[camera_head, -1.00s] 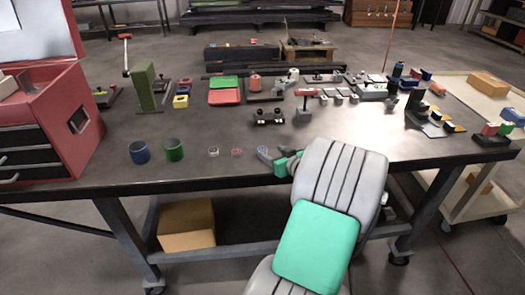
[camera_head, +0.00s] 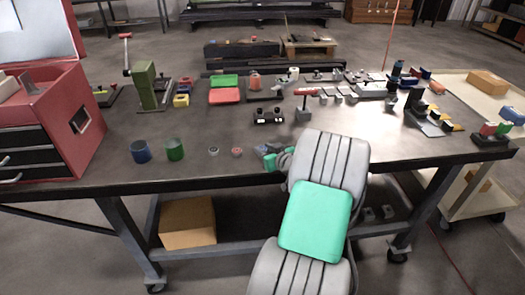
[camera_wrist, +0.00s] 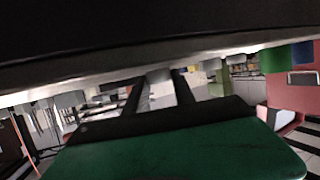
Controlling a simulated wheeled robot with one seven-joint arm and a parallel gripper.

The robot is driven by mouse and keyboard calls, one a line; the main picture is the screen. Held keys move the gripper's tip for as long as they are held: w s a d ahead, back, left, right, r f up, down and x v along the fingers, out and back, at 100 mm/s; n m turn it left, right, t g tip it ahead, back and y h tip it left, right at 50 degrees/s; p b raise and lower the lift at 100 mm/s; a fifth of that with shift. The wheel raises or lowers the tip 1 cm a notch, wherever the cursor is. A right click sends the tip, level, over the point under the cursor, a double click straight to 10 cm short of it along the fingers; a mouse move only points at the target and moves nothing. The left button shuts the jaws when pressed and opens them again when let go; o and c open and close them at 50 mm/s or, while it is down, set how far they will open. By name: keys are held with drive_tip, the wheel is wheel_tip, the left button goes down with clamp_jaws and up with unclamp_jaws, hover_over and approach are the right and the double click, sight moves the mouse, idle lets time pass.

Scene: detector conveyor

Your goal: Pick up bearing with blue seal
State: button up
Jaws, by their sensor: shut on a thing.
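My gripper (camera_head: 266,150) is at the front edge of the table, right of two small bearings. In the wrist view its two dark fingers (camera_wrist: 162,88) are close together, with a small pale grey thing (camera_wrist: 160,75) between their tips. I take this to be the bearing with blue seal, but its seal colour is hidden. A bearing with a red seal (camera_head: 237,152) lies flat just left of my gripper. Another bearing with a pale grey face (camera_head: 213,151) lies further left. Neither free bearing shows a clear blue seal.
A blue cup (camera_head: 140,152) and a green cup (camera_head: 175,150) stand left of the bearings. A black fixture (camera_head: 268,116) is behind my gripper. A red toolbox (camera_head: 70,125) fills the left end. The dark tabletop (camera_head: 345,122) is bare at centre right.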

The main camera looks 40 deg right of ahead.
clamp_jaws()
drive_tip(key=shift+r, duration=0.5)
drive_tip(key=s+a+r+b, duration=0.1)
drive_tip(key=s+a+r, duration=0.2)
drive_tip(key=a+r, duration=0.3)
drive_tip(key=s+a+r+b, duration=0.2)
drive_tip(key=a+r, duration=0.4)
drive_tip(key=shift+s+a, duration=0.35)
drive_tip(key=shift+s, duration=0.05)
